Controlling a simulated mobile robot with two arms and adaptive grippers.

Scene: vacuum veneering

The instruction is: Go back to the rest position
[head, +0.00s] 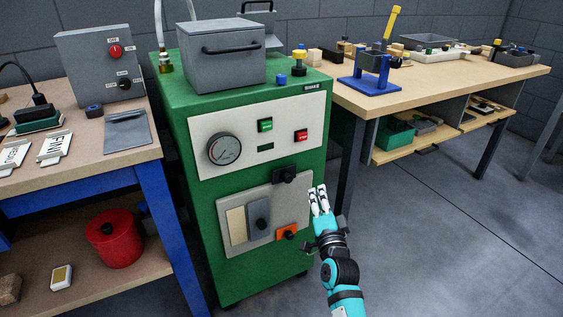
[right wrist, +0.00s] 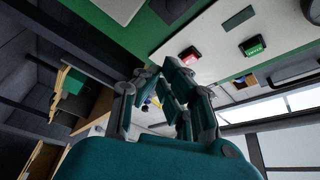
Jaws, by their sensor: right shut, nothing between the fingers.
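My right gripper (head: 319,197) is in front of the right edge of the green machine (head: 262,278), at the height of its lower panel. Its fingers are shut and empty, pointing up and away from me. In the right wrist view the fingers (right wrist: 166,88) show close together with nothing held. The machine's white front panel also shows there, tilted, with the red button (right wrist: 190,56) and the green button (right wrist: 252,45). My left gripper is not in the head view.
A wooden table (head: 440,88) with parts and a blue stand (head: 370,82) is at the right. A blue-framed bench (head: 70,175) with a red pot (head: 115,240) on its shelf is at the left. The floor (head: 450,240) at the right is clear.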

